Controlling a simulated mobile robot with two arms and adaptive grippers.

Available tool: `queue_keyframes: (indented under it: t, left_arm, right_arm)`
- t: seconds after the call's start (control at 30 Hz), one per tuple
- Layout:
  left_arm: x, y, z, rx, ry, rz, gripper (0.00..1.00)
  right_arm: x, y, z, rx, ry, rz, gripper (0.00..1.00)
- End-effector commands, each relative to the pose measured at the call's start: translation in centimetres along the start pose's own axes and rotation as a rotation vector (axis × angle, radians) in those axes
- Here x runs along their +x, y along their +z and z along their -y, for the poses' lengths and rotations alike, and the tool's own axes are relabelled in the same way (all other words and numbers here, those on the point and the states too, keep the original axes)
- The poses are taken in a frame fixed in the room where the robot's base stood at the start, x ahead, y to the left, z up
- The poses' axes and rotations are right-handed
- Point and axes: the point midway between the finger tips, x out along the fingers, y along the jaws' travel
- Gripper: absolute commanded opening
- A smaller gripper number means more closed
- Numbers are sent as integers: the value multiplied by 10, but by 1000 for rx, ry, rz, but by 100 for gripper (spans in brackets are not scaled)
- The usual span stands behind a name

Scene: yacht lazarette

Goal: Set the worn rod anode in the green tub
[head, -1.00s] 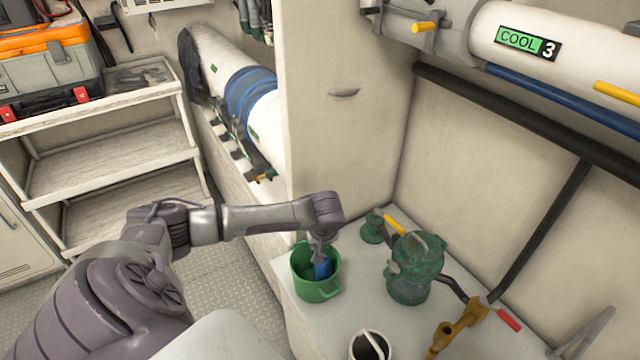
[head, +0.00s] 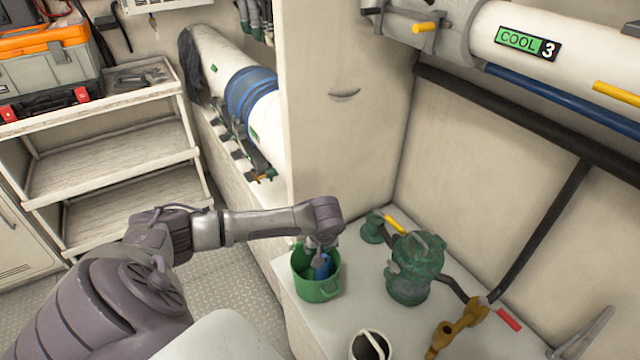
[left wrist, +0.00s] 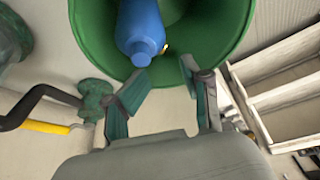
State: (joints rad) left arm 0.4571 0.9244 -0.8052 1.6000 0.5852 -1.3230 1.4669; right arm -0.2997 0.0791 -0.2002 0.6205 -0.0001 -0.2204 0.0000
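The green tub (head: 318,291) stands on the white ledge, and its open mouth fills the top of the left wrist view (left wrist: 215,50). A blue bottle-like object (left wrist: 141,28) is inside it; its blue also shows in the head view (head: 323,267). A small yellow and dark bit (left wrist: 165,47) shows beside the blue object, too little to identify. My left gripper (left wrist: 162,70) is over the tub's rim, its two fingers apart with nothing seen between them. I cannot make out the worn rod anode. My right gripper is not in view.
A green strainer-like housing (head: 414,268) stands right of the tub. A yellow-handled valve (head: 394,225) is behind it, and a brass valve with red handle (head: 460,325) at front right. A white round container (head: 369,346) is near the front. Shelves (head: 110,165) stand at left.

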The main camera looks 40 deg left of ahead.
Motion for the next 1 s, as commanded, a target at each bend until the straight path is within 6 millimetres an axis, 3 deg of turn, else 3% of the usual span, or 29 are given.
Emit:
queue_keyframes:
  t: [0.37,0.47,0.8,1.0]
  left_arm:
    - [-7,-4,-1,0,3,-3,48]
    - [-20,-6,-1,-1,5,-3,48]
    - [-95,-6,-2,-1,7,-6,48]
    - [-124,-6,-1,-2,4,-4,48]
  right_arm:
    - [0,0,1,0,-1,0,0]
    - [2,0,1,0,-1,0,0]
    - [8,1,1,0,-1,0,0]
    - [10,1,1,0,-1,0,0]
